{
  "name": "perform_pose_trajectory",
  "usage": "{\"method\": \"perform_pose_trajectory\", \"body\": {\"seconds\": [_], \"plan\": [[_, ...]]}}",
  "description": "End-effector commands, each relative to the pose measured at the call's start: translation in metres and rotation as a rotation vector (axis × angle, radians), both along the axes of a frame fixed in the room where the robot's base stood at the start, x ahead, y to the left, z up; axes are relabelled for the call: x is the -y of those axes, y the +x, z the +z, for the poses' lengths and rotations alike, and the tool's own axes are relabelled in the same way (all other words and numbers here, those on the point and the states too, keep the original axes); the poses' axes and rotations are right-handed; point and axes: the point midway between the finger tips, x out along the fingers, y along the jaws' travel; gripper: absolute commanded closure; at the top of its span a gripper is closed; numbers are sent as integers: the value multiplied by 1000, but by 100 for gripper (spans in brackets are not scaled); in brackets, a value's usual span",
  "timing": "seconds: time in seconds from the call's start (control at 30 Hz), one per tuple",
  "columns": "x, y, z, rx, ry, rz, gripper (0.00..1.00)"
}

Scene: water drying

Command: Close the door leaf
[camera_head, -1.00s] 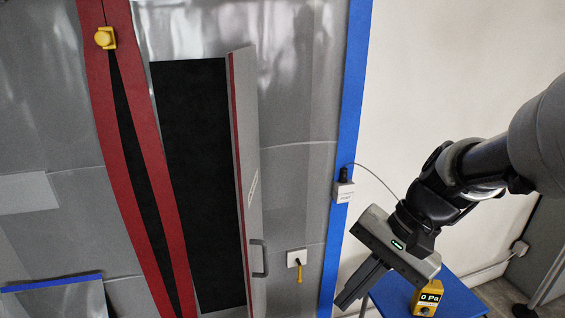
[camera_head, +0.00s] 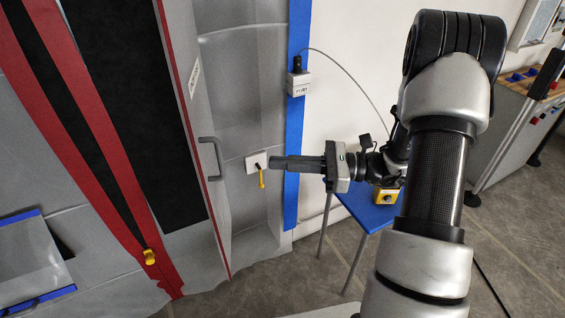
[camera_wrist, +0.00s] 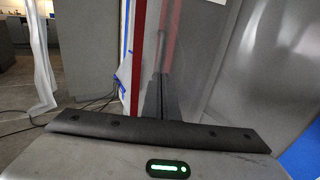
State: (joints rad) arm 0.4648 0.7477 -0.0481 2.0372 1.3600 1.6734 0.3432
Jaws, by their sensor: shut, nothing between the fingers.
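The door leaf (camera_head: 204,115) is a tall grey panel with a red edge strip. A grey bar handle (camera_head: 212,158) is on the leaf. My gripper (camera_head: 273,163) is shut and empty, with its fingers pointing left. In the head view the fingertips are right of the handle and apart from it; their depth relative to the leaf is unclear. In the wrist view the shut fingers (camera_wrist: 158,97) point toward a grey surface beside a red strip (camera_wrist: 138,55).
A white plate with a yellow pull (camera_head: 261,179) is on the grey sheet near my fingertips. A socket box (camera_head: 298,84) with a cable is on the blue strip. A blue stool (camera_head: 368,214) bears a yellow gauge (camera_head: 386,196). A workbench (camera_head: 515,110) stands at right.

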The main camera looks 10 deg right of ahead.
Motion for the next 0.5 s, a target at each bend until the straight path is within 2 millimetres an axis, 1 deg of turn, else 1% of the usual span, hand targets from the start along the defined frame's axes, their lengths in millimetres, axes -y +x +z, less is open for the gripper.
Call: {"method": "perform_pose_trajectory", "body": {"seconds": [0.03, 0.1, 0.3, 0.4, 0.5], "plan": [[-13, 2, 0, 1, 0, 5, 100], [-28, 6, 0, 2, -1, 6, 100], [-68, 17, -1, 0, -2, 5, 100], [-83, 21, -1, 2, -1, 5, 100], [-93, 24, -2, 2, -1, 3, 100]]}}
